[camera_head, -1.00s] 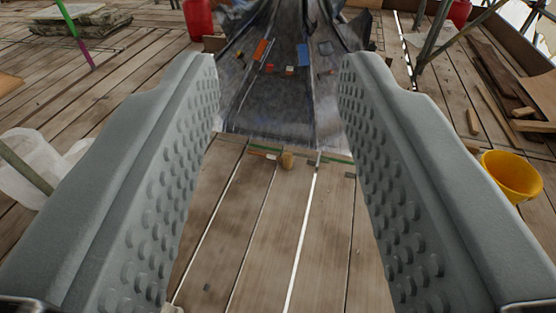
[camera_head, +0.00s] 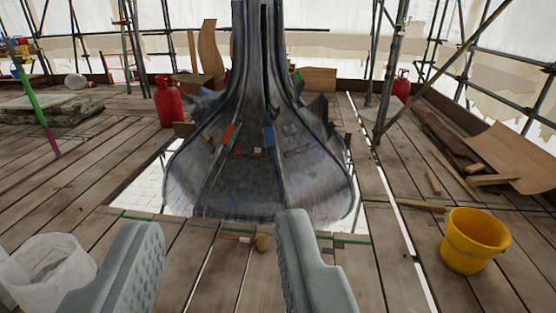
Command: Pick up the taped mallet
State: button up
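A small brown rounded lump (camera_head: 262,242) lies on the planks at the near foot of the dark metal spire (camera_head: 265,160). A thin pale and orange piece (camera_head: 235,238) lies just left of it. Together they may be the taped mallet, but they are too small to tell for sure. My gripper (camera_head: 220,232) shows at the bottom of the view, its two grey fingers wide apart with nothing between them. The lump appears between the fingers in the picture, farther off and not touched by them.
A yellow bucket (camera_head: 476,241) stands at the right and a whitish sack-like container (camera_head: 45,268) at the left. Small orange and blue pieces lie on the spire's flared base. Red cylinders (camera_head: 170,102), scaffold poles and loose boards stand behind. An opening surrounds the spire's foot.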

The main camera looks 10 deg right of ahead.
aim_at(262, 241)
jog(key=i+l, duration=0.1)
jog(key=i, duration=0.45)
jog(key=i+l, duration=0.15)
jog(key=i, duration=0.35)
jog(key=i+l, duration=0.1)
jog(key=i, duration=0.45)
jog(key=i+l+u, duration=0.1)
jog(key=i, duration=0.45)
